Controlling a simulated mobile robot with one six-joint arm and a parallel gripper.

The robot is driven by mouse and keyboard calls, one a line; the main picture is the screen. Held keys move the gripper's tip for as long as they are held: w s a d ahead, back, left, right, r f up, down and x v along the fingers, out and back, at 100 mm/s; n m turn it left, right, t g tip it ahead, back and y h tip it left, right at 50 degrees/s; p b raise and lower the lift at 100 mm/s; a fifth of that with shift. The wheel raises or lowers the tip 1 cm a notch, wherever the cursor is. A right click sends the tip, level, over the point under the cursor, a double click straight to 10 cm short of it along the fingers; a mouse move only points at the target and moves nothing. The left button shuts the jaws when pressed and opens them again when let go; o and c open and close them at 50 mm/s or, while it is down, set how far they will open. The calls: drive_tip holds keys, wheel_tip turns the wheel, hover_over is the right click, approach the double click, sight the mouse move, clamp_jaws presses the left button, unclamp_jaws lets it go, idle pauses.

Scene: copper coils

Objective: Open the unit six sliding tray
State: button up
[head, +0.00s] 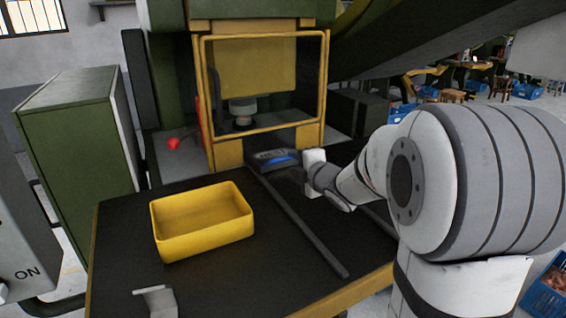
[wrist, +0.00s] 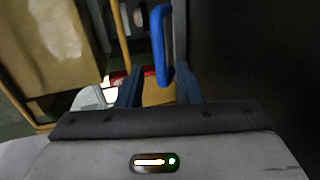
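The blue handle (wrist: 158,45), a curved bar, stands ahead of my gripper (wrist: 160,75) in the wrist view. The two dark fingers are apart, with the lower end of the handle between them, closer to the right finger. Contact cannot be told. In the head view my gripper (head: 299,163) points left at the blue part (head: 284,157) at the foot of the yellow-framed press (head: 263,37). The sliding tray itself is mostly hidden, so its position cannot be told.
A yellow bin (head: 202,243) sits on the black table (head: 120,268) left of a dark rail (head: 305,232). A bent grey metal piece (head: 155,299) is at the table's front. A red knob (head: 173,143) is left of the press. The table between bin and rail is clear.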

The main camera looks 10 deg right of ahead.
sight(285, 160)
drive_tip(key=x, duration=0.6)
drive_tip(key=shift+a, duration=0.3)
drive_tip(key=shift+c, duration=0.2)
clamp_jaws()
